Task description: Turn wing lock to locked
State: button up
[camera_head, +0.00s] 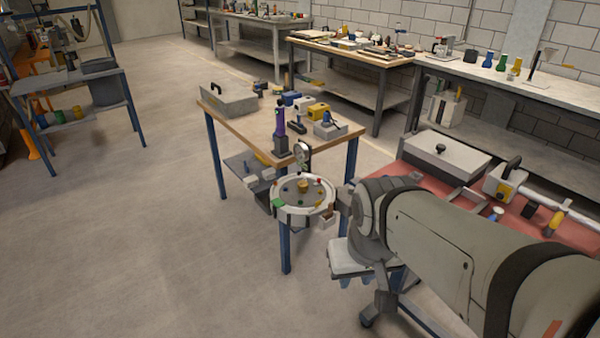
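A round, pale-rimmed bed (303,211) stands at the near corner of a wooden-topped table with blue legs. Several small coloured pieces lie on or around it, and a round dial (302,153) rises at its back. I cannot make out the wing lock or its position at this size. My large grey arm reaches in from the right, its visible end close to the right side of the bed. I cannot make out my gripper's fingers; contact with the bed cannot be told.
A red-topped bench (412,150) with a white box (447,158) stands at right. Open floor lies left.

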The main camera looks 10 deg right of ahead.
aim_at(318, 204)
jog(key=u, duration=0.3)
jog(key=i, duration=0.95)
jog(key=z, duration=0.5)
